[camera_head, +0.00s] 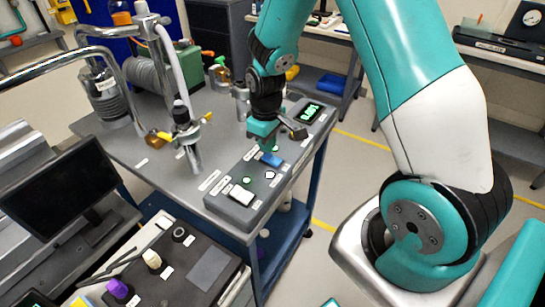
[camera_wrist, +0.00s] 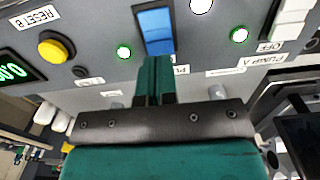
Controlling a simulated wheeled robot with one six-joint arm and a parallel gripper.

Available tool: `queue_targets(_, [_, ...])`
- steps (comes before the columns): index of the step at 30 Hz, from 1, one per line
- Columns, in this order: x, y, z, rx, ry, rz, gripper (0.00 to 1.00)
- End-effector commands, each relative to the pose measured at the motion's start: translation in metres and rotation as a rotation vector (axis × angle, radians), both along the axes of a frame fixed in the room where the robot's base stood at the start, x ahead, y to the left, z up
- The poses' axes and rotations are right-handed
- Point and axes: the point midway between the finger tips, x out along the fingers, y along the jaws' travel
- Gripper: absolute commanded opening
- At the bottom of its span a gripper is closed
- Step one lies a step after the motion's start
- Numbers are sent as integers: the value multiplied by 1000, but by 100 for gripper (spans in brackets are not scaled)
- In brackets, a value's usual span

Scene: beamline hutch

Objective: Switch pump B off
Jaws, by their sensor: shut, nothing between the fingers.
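The grey control panel (camera_head: 224,199) lies along the right edge of the cart. Its blue rocker switch (camera_wrist: 155,30) shows just beyond my fingertips; it also shows in the head view (camera_head: 270,159). A label beside it is mostly hidden by my fingers, so only a "P" reads. A lit green lamp (camera_wrist: 123,52) is left of the blue switch. My gripper (camera_wrist: 157,60) is shut and empty, its tips at the blue switch's near edge; I cannot tell if they touch. A white rocker (camera_wrist: 291,22), by labels "OFF" and "PUMP A", is at the right.
A yellow button (camera_wrist: 53,47) labelled "RESET B" and a green-digit display (camera_wrist: 18,70) are at the left. Another green lamp (camera_wrist: 239,35) is near the white rocker. In the head view, a metal valve fitting (camera_head: 187,135) stands on the cart left of the panel.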

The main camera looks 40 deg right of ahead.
Motion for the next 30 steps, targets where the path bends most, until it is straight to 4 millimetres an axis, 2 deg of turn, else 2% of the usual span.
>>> queue_targets(30, [0, 0, -9, 0, 0, 0, 0])
